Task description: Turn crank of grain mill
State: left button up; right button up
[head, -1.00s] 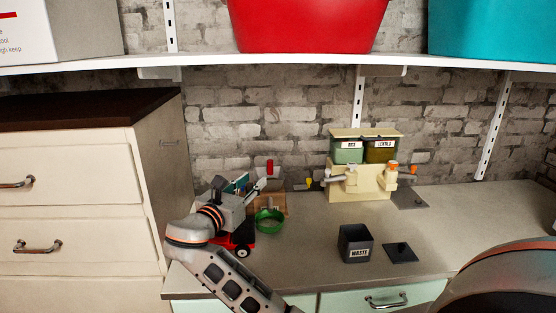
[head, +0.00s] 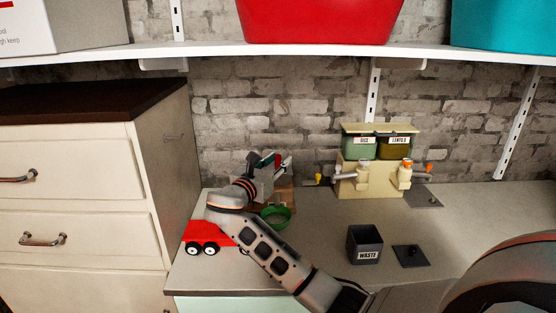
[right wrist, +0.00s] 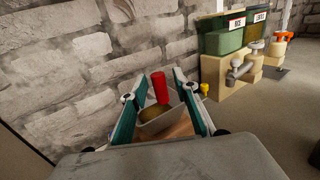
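The grain mill stands on the counter at the back wall, mostly hidden by my right gripper in the head view. Its wooden base (head: 286,198) and the green bowl (head: 274,216) in front of it show. In the right wrist view the crank's red handle (right wrist: 159,87) stands upright behind a pale hopper (right wrist: 160,118) with brown contents. My right gripper (right wrist: 158,100) is open. Its two teal-edged fingers lie on either side of the handle and hopper, with gaps between. In the head view this gripper (head: 277,164) is at the mill's top. My left gripper is not in view.
A red toy truck (head: 204,237) stands left of my right arm. A dispenser (head: 354,185) labelled RICE and LENTILS stands right of the mill. A dark WASTE bin (head: 365,244) and flat lid (head: 411,256) are in front.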

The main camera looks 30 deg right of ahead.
jog(key=shift+w+d, duration=0.15)
jog(key=shift+d, duration=0.1)
grip_shut()
jog(key=shift+d+n+t+y, duration=0.1)
jog(key=shift+n+t+y, duration=0.2)
jog(key=shift+t+y, duration=0.15)
